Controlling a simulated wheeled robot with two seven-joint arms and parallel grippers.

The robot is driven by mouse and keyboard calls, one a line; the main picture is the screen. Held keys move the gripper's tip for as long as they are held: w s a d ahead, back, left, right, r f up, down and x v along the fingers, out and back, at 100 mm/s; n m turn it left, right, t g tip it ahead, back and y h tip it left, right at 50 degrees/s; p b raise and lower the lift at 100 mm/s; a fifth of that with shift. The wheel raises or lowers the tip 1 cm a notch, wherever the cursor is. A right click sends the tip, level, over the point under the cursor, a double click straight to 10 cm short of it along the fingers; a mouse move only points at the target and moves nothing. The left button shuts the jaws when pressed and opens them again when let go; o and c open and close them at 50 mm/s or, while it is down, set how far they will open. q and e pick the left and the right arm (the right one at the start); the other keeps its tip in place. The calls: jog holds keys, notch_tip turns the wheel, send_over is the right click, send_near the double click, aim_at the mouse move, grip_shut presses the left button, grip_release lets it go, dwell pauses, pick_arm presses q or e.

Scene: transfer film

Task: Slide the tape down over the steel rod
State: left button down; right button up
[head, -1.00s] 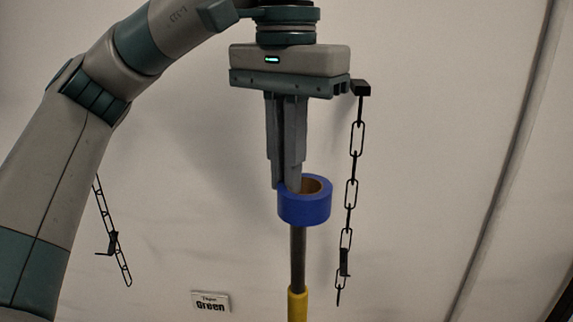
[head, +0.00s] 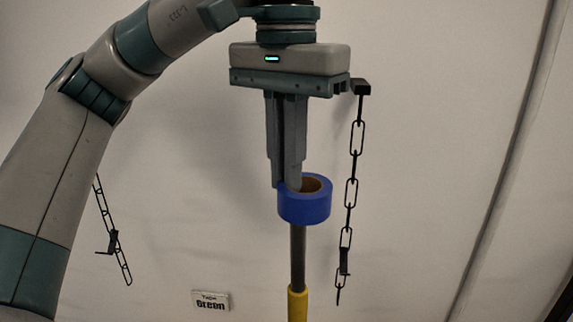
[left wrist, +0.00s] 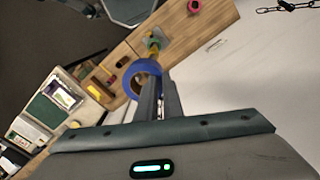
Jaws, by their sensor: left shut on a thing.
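The blue tape roll (head: 304,211) has a brown core and hangs roughly level at the fingertips of my left gripper (head: 288,187). The gripper points down and is shut on the roll's wall at its left side. The dark steel rod (head: 298,258) stands upright directly below the roll, with a yellow lower part (head: 298,304). No rod shows above the roll's rim; I cannot tell whether its top is inside the core. In the left wrist view the blue roll (left wrist: 136,70) is partly hidden by the fingers, with a yellow part (left wrist: 153,43) beyond it. My right gripper is not in view.
Black chains (head: 351,193) hang right of the gripper, and another chain (head: 113,240) hangs at left. The left wrist view shows a wooden table (left wrist: 189,32), a pink ring (left wrist: 194,6) and a tray with items (left wrist: 50,103).

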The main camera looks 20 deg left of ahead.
pick_arm(q)
jog(key=shift+f+b, duration=0.85)
jog(key=shift+f, duration=0.45)
jog(key=c, duration=1.8)
grip_release()
jog(key=shift+a, duration=0.1)
jog(key=shift+r, duration=0.75)
notch_tip(320, 180, up, 16)
jog(key=shift+p, duration=0.65)
jog(key=shift+s+f, duration=0.1)
